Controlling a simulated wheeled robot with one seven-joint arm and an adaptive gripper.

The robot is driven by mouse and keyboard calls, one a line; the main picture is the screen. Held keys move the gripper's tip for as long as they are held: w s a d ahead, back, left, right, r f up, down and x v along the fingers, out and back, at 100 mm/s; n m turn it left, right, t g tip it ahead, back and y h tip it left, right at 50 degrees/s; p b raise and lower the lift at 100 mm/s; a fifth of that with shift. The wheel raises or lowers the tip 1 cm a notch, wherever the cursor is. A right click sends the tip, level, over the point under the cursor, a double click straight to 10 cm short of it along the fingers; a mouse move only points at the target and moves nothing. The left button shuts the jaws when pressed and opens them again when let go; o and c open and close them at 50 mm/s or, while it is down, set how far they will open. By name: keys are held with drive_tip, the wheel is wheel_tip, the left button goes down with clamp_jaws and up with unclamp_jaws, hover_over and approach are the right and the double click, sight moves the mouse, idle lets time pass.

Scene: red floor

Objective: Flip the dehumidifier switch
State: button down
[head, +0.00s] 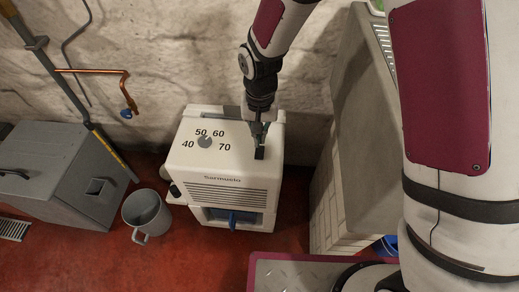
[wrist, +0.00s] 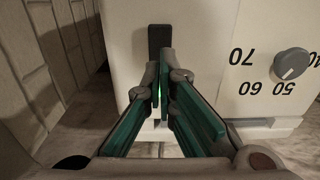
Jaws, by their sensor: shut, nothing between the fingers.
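The white dehumidifier (head: 232,180) stands on the red floor against the wall in the head view, with a dial (head: 205,142) marked 40 to 70 on its top. Its dark switch (head: 259,153) is on the top at the right. My gripper (head: 259,142) points down at the switch, its fingertips close beside it. In the wrist view my gripper (wrist: 162,82) is shut and empty, with the dark switch (wrist: 159,40) just beyond the tips. A small green glow shows by the fingertips. I cannot tell whether the fingers touch the switch.
A copper pipe (head: 100,72) runs along the wall. A pale tiled block (head: 335,195) stands close on the right. Red floor is open in front of the mug.

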sight(260, 148)
drive_tip(key=shift+r+p, duration=1.35)
drive_tip(key=shift+r, duration=0.7)
